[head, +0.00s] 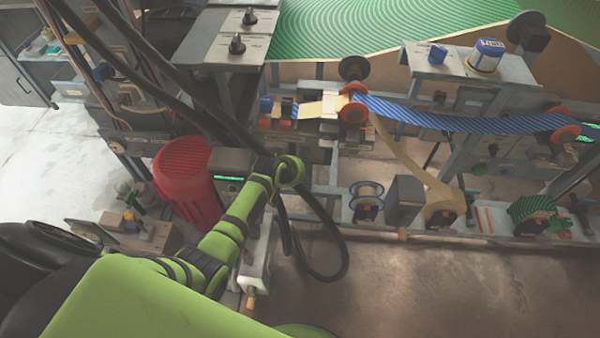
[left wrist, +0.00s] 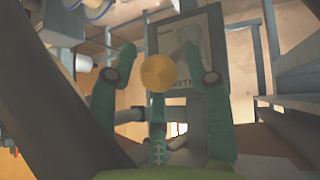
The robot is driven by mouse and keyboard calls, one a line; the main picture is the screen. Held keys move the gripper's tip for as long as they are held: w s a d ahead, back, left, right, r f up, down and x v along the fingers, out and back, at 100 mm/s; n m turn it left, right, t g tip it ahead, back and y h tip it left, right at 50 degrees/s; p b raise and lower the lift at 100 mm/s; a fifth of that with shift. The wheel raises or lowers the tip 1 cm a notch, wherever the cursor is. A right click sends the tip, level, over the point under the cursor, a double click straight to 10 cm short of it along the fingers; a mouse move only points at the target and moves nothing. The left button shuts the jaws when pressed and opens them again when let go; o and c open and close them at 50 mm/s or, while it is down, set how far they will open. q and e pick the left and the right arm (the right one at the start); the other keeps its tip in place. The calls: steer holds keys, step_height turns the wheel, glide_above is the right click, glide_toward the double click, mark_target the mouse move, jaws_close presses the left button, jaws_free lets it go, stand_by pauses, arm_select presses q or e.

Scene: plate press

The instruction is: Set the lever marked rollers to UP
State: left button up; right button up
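The fingers are spread, with gaps on both sides of the knob. I cannot tell how far beyond the fingertips the knob is. Behind it is a grey panel (left wrist: 221,60) with a pale label and partly hidden dark lettering. I cannot read "rollers" or a lever position there. In the head view my left arm ends near the machine's left part; its fingers are not clear there. My right gripper is not in view.
A red ribbed motor-like drum (head: 185,180) stands left of my left forearm. Thick black cables (head: 325,265) loop just right of my wrist. A blue striped web (head: 450,120) runs between orange-flanged rollers at the right. The floor in front of the machine is clear at the lower right.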

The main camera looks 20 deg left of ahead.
arm_select(q)
steer(key=shift+s+f, duration=0.2)
steer(key=shift+s+r, duration=0.2)
steer(key=shift+r, duration=0.05)
steer(key=v, duration=1.1)
steer(key=shift+r, duration=0.25)
steer(key=s+f+m+g, duration=0.1)
steer(key=s+f, duration=0.4)
steer(key=f, duration=0.3)
steer(key=s+f+g, duration=0.1)
steer(key=s+f, duration=0.3)
steer(key=f, duration=0.4)
steer(key=s+f+m+g, duration=0.1)
steer(key=s+f+g, duration=0.1)
steer(key=s+f, duration=0.4)
steer(key=s+f+m+g, duration=0.1)
steer(key=s+f, duration=0.3)
steer(key=s, duration=0.4)
steer(key=s+f+m+g, duration=0.1)
steer(key=s+f, duration=0.4)
steer(key=s, duration=0.4)
steer(key=s+f+m+g+y, duration=0.1)
steer(key=s+f, duration=0.4)
steer(key=s, duration=0.4)
steer(key=shift+s+d+f+m, duration=0.2)
steer(key=shift+f+m, duration=0.05)
steer(key=shift+m, duration=0.05)
